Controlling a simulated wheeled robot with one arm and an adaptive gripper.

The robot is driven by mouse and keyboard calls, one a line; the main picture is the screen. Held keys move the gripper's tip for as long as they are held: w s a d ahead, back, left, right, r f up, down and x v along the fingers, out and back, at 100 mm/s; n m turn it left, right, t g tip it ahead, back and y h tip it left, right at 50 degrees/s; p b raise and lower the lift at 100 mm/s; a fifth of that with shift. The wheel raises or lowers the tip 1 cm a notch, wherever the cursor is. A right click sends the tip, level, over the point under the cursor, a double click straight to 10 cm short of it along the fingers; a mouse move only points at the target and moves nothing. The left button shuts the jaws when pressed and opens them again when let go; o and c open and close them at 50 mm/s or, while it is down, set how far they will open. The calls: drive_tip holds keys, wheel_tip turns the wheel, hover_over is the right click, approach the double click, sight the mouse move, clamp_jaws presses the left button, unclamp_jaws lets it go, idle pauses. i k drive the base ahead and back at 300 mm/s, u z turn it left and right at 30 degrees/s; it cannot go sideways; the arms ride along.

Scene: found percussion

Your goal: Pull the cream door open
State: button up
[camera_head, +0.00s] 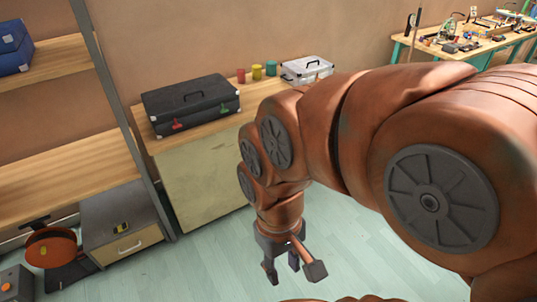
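The cream door (202,181) is the broad pale front of a low cabinet with a wooden top, left of centre. It looks closed, flush with the cabinet. No handle shows on its visible part; its right side is hidden behind my arm. My gripper (283,270) hangs down in front and to the right of the door, over the floor and apart from the door. Its dark fingers look spread, with nothing seen between them.
A black case (191,104), small coloured cans (257,72) and a silver case (306,69) stand on the cabinet. A grey drawer unit (122,222) and an orange pan (50,247) are at left. Pale floor (215,262) before the door is clear.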

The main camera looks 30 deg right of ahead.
sight(200, 179)
drive_tip(key=u, duration=0.3)
drive_tip(key=i, duration=1.05)
drive_tip(key=z, duration=0.25)
